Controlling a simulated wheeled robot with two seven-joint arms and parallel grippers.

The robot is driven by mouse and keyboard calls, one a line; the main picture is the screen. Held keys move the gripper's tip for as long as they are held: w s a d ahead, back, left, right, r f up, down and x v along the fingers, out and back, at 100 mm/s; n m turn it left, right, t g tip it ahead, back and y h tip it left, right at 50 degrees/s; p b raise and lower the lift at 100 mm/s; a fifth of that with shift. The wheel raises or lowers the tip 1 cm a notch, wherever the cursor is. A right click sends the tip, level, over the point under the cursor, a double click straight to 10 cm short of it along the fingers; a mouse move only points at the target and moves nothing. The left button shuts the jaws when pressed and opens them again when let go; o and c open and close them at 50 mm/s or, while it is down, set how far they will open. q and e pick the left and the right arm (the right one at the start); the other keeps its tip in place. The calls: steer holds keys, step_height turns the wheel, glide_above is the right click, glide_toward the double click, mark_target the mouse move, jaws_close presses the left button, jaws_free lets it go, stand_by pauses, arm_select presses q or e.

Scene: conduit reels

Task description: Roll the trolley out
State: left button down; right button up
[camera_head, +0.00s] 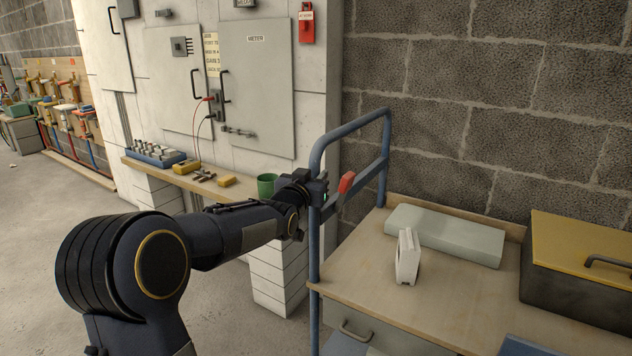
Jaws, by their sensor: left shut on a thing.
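The trolley's blue tubular handle frame (350,128) stands upright at the left end of a wooden top (453,278). A red piece (346,182) sits at the crossbar of the frame. My left gripper (319,188) is shut on the near upright of the handle frame, and its fingertips are partly hidden. My left arm reaches in from the lower left. The trolley's wheels are out of view. My right gripper is not in view.
The wooden top carries a pale flat box (445,236), a small white device (408,257) and a yellow-lidded case (580,243). A narrow bench (150,172) with a green cup (266,186) lies behind my arm by the meter cabinet (255,85). Floor (40,225) at left is clear.

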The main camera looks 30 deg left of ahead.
arm_select(q)
steer(key=shift+a, duration=0.2)
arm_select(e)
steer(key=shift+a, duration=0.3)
arm_select(q)
steer(key=c, duration=1.2)
jaws_free()
steer(key=v, duration=0.7)
steer(key=shift+s+p, duration=0.4)
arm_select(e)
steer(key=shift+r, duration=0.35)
